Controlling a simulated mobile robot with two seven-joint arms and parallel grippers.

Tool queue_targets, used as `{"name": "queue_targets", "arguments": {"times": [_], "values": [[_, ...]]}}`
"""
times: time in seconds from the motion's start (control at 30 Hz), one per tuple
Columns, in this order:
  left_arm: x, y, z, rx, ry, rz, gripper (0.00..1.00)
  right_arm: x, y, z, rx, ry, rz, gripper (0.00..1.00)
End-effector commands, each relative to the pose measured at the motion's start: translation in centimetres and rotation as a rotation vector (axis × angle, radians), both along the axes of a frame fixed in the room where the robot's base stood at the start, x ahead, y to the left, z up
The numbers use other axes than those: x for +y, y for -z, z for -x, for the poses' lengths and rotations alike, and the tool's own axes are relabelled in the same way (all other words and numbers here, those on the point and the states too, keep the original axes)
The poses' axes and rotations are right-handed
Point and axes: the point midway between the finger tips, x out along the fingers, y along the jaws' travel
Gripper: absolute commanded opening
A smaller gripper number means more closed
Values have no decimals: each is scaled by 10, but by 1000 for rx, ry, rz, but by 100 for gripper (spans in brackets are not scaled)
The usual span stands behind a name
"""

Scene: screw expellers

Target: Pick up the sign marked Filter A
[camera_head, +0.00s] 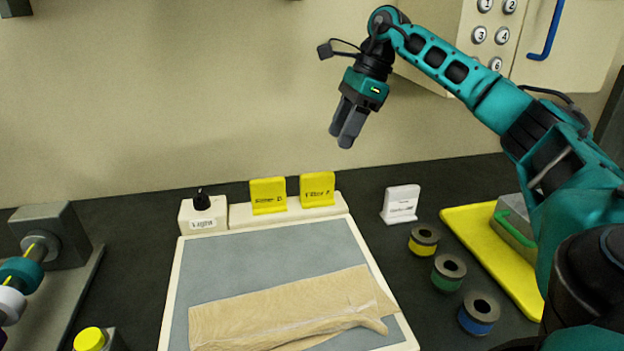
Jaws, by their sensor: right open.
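Two yellow signs stand side by side on the pale ledge at the back of the light board. The right yellow sign (317,188) starts with "Filter" and its last letter is blurred, probably A. The left yellow sign (268,194) has similar blurred text, perhaps Filter B. My right gripper (341,138) is open and empty, pointing down in the air, higher in the picture than the right yellow sign and slightly to its right. It touches nothing. My left gripper is not in view.
The board (270,262) carries a crumpled tan cloth-like sheet (285,310). A "Light" knob box (203,213) is left of the signs. A white sign (400,204), several coloured spools (448,272) and a yellow mat (470,226) lie right. A keypad cabinet (490,40) hangs behind my right arm.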

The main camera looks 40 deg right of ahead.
Motion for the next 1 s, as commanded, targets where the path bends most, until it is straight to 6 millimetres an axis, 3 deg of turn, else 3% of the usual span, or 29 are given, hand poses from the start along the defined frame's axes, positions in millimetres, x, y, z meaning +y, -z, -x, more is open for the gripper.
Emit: {"name": "queue_targets", "arguments": {"times": [0.4, 0.67, 1.0], "values": [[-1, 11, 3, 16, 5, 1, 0, 22, 60, -12, 2, -1, 0, 49], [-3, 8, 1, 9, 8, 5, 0, 31, 77, -16, 2, -2, 0, 49], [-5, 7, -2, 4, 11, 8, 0, 51, 115, -26, 1, 0, 0, 49]]}}
